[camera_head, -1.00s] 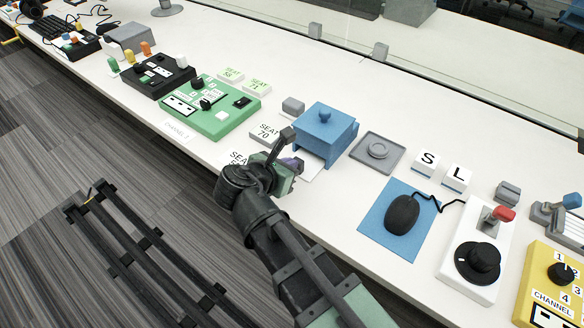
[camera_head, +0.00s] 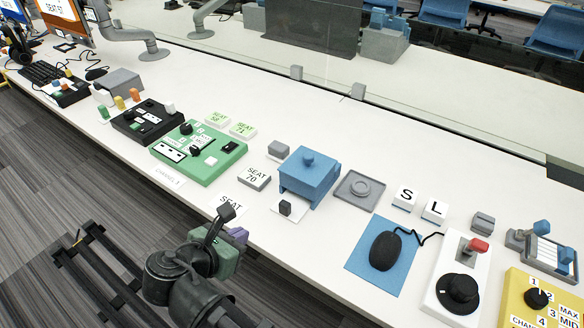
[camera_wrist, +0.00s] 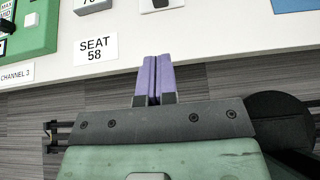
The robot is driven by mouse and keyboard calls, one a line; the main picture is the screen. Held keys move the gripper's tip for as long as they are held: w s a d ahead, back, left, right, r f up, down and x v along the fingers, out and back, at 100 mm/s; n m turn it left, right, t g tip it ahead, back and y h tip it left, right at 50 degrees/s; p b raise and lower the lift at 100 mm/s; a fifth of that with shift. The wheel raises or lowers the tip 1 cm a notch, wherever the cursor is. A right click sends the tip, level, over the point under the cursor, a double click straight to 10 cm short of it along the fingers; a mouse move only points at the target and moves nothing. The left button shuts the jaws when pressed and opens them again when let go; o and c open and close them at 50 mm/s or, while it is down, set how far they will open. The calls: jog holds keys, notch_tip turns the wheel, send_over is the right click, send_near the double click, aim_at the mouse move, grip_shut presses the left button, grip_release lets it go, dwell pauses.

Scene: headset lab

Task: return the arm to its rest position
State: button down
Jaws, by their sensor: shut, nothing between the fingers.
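My gripper (camera_wrist: 153,82) shows in the wrist view with its two purple fingers pressed together and nothing between them. It hangs over the floor just off the table's front edge, below the SEAT 58 label (camera_wrist: 96,48). In the head view my gripper (camera_head: 238,235) is partly hidden behind my wrist, at the lower left of the blue box (camera_head: 309,178). It is apart from everything on the table.
The white table (camera_head: 330,232) holds a green panel (camera_head: 196,152), a grey SEAT 70 block (camera_head: 255,178), a grey tray (camera_head: 357,189), a black mouse (camera_head: 385,251) on a blue mat and a white dial unit (camera_head: 457,290). The striped floor (camera_head: 50,200) in front is clear.

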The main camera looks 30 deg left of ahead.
jog(key=w+d+m+g+p, duration=0.1)
jog(key=w+d+m+g, duration=0.1)
jog(key=m, duration=0.3)
jog(key=w+d+f+m+g+h+p, duration=0.1)
jog(key=w+d+m+g, duration=0.1)
jog(key=m, duration=0.3)
jog(key=w+d+f+m+g+p, duration=0.1)
jog(key=w+d+m+g+p, duration=0.1)
jog(key=d+m, duration=0.2)
jog(key=shift+f+m+h, duration=0.1)
jog(key=shift+m+h, duration=0.3)
jog(key=shift+m, duration=0.6)
jog(key=w+d+r+m+g+y+p, duration=0.1)
jog(key=w+d+r+m+g+p, duration=0.3)
jog(key=w+d+m, duration=0.6)
jog(key=w+d+r+m+g+p, duration=0.2)
jog(key=w+d+r+m+p, duration=0.3)
jog(key=d, duration=0.9)
jog(key=w+d+r+m+p, duration=0.1)
jog(key=w+d+m+p, duration=0.2)
jog(key=d, duration=1.2)
jog(key=shift+d+r+m+y+p, duration=0.4)
jog(key=shift+m+p, duration=0.15)
jog(key=shift+m, duration=0.45)
